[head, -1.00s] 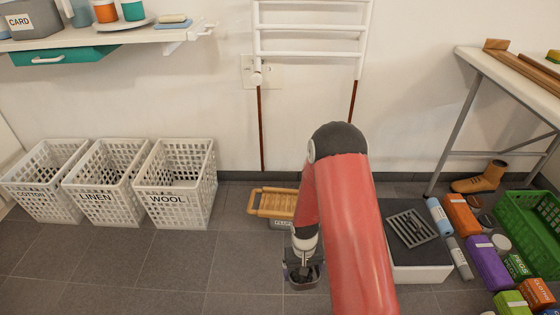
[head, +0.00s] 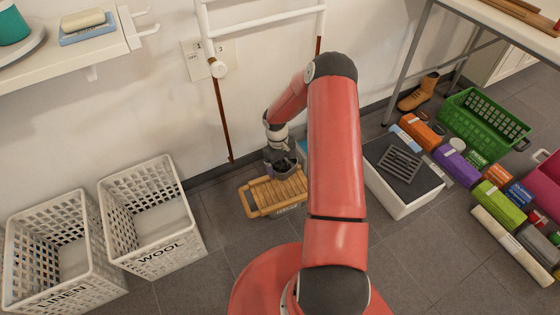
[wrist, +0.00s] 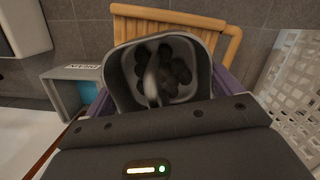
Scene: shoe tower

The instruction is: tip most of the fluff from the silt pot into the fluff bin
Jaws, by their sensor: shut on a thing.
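My gripper (head: 277,158) is shut on a dark grey pot (wrist: 118,80), which also shows in the head view (head: 284,168). Several dark, rounded lumps of fluff (wrist: 165,68) lie inside it. I cannot tell how far the pot tilts. The gripper holds it near the wall, by the far side of a slatted wooden rack. A grey bin (wrist: 58,88) with a blue inside and a small label stands beside the pot, to its left in the wrist view. In the head view my arm hides most of this bin. I cannot read its label clearly.
White WOOL (head: 160,255) and LINEN (head: 70,290) baskets stand to the left. A white box (head: 405,203) with a dark grate (head: 400,162) is to the right, near several coloured packages and a green crate (head: 482,122).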

